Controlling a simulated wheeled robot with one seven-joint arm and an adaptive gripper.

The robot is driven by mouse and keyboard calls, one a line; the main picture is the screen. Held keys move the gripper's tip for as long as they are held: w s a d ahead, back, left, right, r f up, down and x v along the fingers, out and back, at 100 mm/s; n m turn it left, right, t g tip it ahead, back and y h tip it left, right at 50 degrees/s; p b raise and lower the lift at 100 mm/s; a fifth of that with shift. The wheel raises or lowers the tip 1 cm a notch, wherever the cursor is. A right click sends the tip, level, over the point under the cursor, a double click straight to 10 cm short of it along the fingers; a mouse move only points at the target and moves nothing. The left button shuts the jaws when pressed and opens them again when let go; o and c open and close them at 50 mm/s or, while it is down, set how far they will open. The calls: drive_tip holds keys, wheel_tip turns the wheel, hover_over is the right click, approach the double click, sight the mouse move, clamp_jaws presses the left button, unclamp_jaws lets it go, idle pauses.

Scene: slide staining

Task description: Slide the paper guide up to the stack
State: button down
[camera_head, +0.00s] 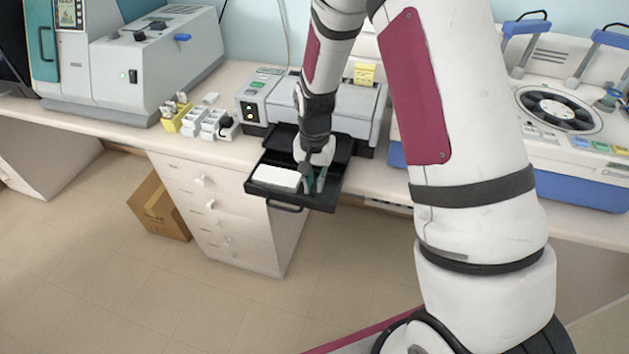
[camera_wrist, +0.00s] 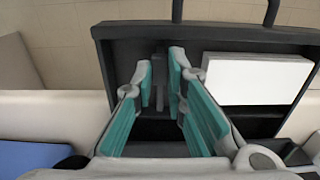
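The white paper stack (camera_head: 277,177) lies in the left part of the pulled-out black tray (camera_head: 324,203). In the wrist view the stack (camera_wrist: 258,78) is to the right of my fingers. The dark paper guide (camera_wrist: 158,92) stands up from the tray floor, apart from the stack. My gripper (camera_wrist: 161,68) reaches down into the tray, open, with one teal finger on each side of the guide. A gap shows between the guide and the fingers, so they do not look closed on it. In the head view my gripper (camera_head: 313,184) hides the guide.
The grey printer (camera_head: 362,108) with a yellow note stands behind the tray. Small white boxes (camera_head: 207,122) and a yellow holder sit to the left on the bench. A blue-based centrifuge (camera_head: 575,180) is at the right. The tray juts past the bench edge over drawers.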

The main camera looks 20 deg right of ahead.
sight(299, 192)
drive_tip(key=shift+w+a+b, duration=0.4)
drive_tip(key=shift+w+a, duration=0.25)
drive_tip(key=shift+a, duration=0.25)
drive_tip(key=shift+w+a+b, duration=0.4)
drive_tip(key=shift+w+a, duration=0.25)
drive_tip(key=shift+a, duration=0.2)
drive_tip(key=c, duration=1.6)
unclamp_jaws()
wheel_tip(299, 192, up, 12)
